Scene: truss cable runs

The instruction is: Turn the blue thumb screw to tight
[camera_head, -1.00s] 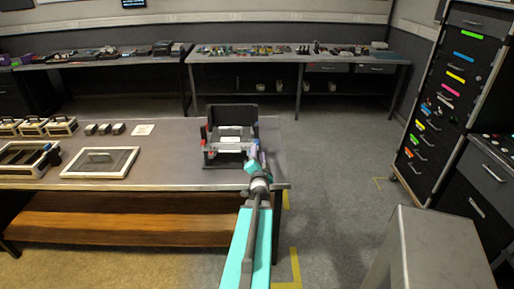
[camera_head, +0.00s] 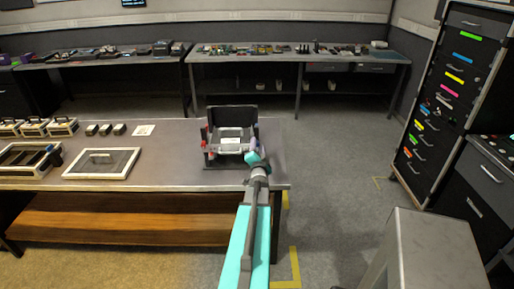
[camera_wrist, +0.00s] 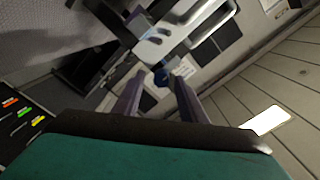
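The blue thumb screw (camera_wrist: 161,76) shows as a small dark-blue knob in the wrist view, just beyond and between my fingertips. It sits beside a pale bracket (camera_wrist: 172,37) with slots. My gripper (camera_wrist: 158,88) is open, with its two grey-purple fingers apart and a visible gap between them. Contact with the screw cannot be told. In the head view, my gripper (camera_head: 252,158) is at the right front of a black fixture (camera_head: 212,118) with a pale frame and red parts on its left. The blue screw cannot be made out there.
The fixture stands near the right end of a grey workbench (camera_head: 180,172). A framed panel (camera_head: 101,163), small dark boxes (camera_head: 105,129) and a white card (camera_head: 143,130) lie to its left. A drawer cabinet (camera_head: 452,75) and grey pedestal (camera_head: 437,245) stand at right. The floor between is clear.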

